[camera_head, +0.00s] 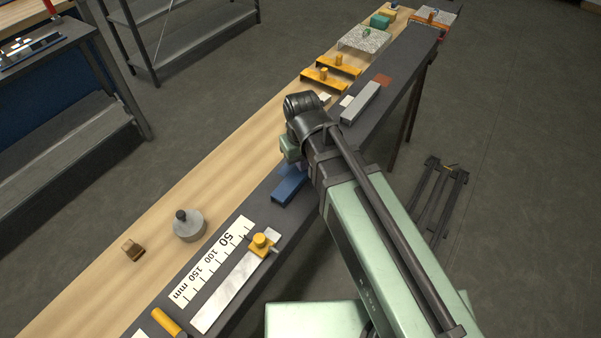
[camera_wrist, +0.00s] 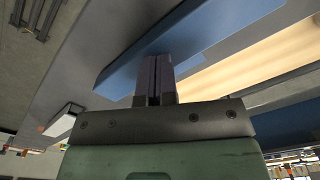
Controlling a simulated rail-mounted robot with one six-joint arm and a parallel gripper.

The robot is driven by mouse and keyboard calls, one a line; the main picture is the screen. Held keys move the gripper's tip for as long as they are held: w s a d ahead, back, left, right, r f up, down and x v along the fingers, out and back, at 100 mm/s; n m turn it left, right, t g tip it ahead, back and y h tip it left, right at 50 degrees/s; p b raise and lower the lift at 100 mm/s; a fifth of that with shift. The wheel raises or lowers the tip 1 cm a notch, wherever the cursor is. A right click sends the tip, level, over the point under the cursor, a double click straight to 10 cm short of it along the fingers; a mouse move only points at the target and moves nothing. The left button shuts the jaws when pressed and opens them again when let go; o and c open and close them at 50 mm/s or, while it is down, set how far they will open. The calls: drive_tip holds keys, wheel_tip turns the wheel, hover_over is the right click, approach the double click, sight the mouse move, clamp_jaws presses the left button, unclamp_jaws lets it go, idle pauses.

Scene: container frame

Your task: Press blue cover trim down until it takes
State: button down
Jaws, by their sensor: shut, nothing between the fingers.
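The blue cover trim (camera_head: 288,186) shows in the head view on the dark bench strip, just left of my arm, with its right part hidden by the arm. In the wrist view the blue trim (camera_wrist: 200,38) runs slanted across the upper middle. My gripper (camera_wrist: 157,60) is shut and empty in the wrist view. Its fingertips overlap the trim's near edge there; I cannot tell whether they touch it. In the head view the fingers are hidden behind my wrist. What lies under the trim is hidden.
A ruler plate (camera_head: 213,262) and a metal bar with a yellow clamp (camera_head: 262,243) lie in front of the trim. A grey round weight (camera_head: 189,226) and a brown block (camera_head: 133,249) stand on the wood. A grey bar (camera_head: 361,102) and yellow brackets (camera_head: 331,78) lie beyond my arm.

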drive_tip(key=shift+f+b, duration=0.5)
drive_tip(key=shift+f, duration=0.1)
drive_tip(key=shift+r, duration=0.1)
wheel_tip(320, 180, up, 7)
drive_tip(key=p, duration=0.7)
drive_tip(key=shift+r, duration=0.1)
drive_tip(key=shift+s+d, duration=0.1)
drive_tip(key=shift+s, duration=0.25)
drive_tip(key=s+d+m, duration=0.3)
drive_tip(key=d+m, duration=0.1)
drive_tip(key=d, duration=1)
drive_tip(key=shift+m, duration=0.3)
